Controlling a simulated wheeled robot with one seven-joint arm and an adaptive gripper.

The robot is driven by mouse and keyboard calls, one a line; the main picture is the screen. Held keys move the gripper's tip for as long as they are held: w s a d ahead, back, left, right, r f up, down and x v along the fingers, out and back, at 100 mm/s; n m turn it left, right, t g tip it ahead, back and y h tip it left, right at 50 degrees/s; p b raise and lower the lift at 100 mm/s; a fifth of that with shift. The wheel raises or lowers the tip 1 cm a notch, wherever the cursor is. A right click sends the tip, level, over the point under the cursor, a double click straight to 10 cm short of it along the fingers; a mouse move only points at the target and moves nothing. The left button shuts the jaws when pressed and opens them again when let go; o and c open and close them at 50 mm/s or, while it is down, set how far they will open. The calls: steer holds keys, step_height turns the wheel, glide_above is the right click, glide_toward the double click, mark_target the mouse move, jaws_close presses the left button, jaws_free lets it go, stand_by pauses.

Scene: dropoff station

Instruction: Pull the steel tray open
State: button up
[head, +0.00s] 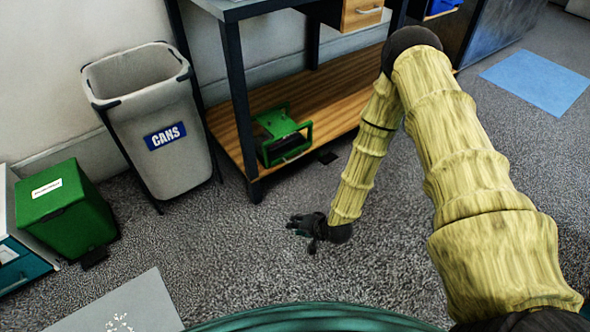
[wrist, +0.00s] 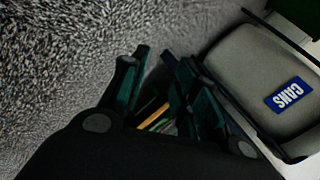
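I cannot make out a steel tray for certain in either view. A wooden drawer (head: 361,12) with a metal bar handle (head: 370,10) hangs under the bench at the top of the head view; it looks shut, and its top is cut off. My gripper (head: 297,224) is low over the carpet in front of the bench, well apart from that drawer, pointing left. In the wrist view my gripper (wrist: 166,62) has its dark fingers spread, with no held object seen. A thin yellow strip shows between them; I cannot tell what it is.
A grey bin (head: 150,105) labelled CANS stands against the wall, also in the wrist view (wrist: 247,75). A green box (head: 68,210) is at left. A green object (head: 283,135) sits on the low wooden shelf (head: 335,112). A blue mat (head: 537,82) lies at right. Carpet (head: 240,240) around my gripper is clear.

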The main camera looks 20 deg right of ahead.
steer(key=w+d+f+m+t+b, duration=0.1)
steer(key=w+d+m+t+b, duration=0.15)
steer(key=w, duration=0.45)
steer(key=w+d+f+m+t+b, duration=0.1)
steer(key=w+d+t+b, duration=0.15)
steer(key=w, duration=0.45)
steer(key=m+t+y+b, duration=0.1)
steer(key=m+t+b, duration=0.1)
steer(key=m+b, duration=0.15)
glide_toward(294, 159)
steer(key=shift+n, duration=0.4)
steer(key=shift+f+b+x, duration=0.2)
steer(key=shift+b+x, duration=2.55)
steer(key=shift+x, duration=2.45)
steer(key=shift+d, duration=0.15)
jaws_close()
